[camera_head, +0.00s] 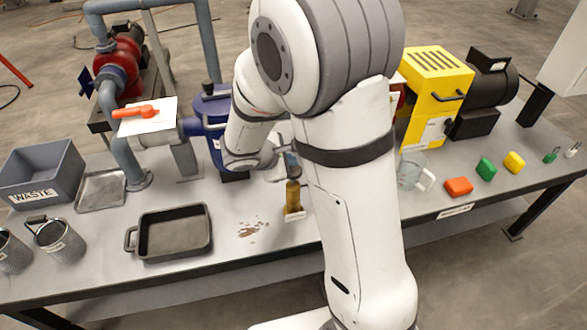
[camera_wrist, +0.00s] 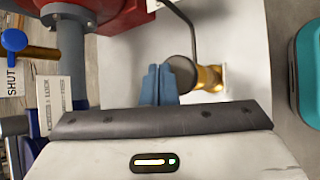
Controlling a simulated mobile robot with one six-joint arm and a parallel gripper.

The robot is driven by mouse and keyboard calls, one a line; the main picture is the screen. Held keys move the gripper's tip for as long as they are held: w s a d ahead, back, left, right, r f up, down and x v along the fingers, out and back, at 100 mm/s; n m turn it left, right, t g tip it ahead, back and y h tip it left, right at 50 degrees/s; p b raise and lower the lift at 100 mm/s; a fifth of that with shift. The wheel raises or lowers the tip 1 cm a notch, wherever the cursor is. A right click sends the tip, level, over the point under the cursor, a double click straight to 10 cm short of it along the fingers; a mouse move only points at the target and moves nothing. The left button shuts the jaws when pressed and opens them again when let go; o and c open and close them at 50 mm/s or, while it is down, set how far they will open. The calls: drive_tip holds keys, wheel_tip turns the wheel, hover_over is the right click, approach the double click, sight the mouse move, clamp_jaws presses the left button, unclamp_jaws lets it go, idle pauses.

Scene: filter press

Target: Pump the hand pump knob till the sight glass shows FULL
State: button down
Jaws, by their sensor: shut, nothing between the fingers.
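The hand pump (camera_head: 293,196) is a small upright brass cylinder on the bench, with a white label at its foot. In the wrist view its dark round knob (camera_wrist: 182,70) shows in front of the brass body (camera_wrist: 209,78). My gripper (camera_wrist: 158,84) is shut and empty, its blue-grey fingertips just left of the knob; I cannot tell whether they touch it. In the head view the blue-grey fingers (camera_head: 292,165) are at the pump's top, where the knob is hard to make out. I cannot pick out the sight glass or any FULL reading.
A blue housing (camera_head: 208,108) with pipes stands behind left. A black tray (camera_head: 174,233), a grey WASTE bin (camera_head: 40,174) and mesh baskets (camera_head: 58,240) are left. A clear jug (camera_head: 410,172) and a yellow machine (camera_head: 432,90) are right. A brown spill (camera_head: 251,229) lies left of the pump.

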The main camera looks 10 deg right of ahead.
drive_tip(key=shift+f, duration=0.15)
drive_tip(key=shift+f+b, duration=0.3)
drive_tip(key=shift+b, duration=0.3)
drive_tip(key=shift+f+b, duration=1.9)
drive_tip(key=shift+b, duration=0.05)
idle(1.7)
drive_tip(key=shift+r, duration=0.1)
drive_tip(key=shift+r+p, duration=1.7)
drive_tip(key=shift+r, duration=0.55)
drive_tip(key=shift+r+p, duration=1.8)
drive_tip(key=shift+r, duration=0.7)
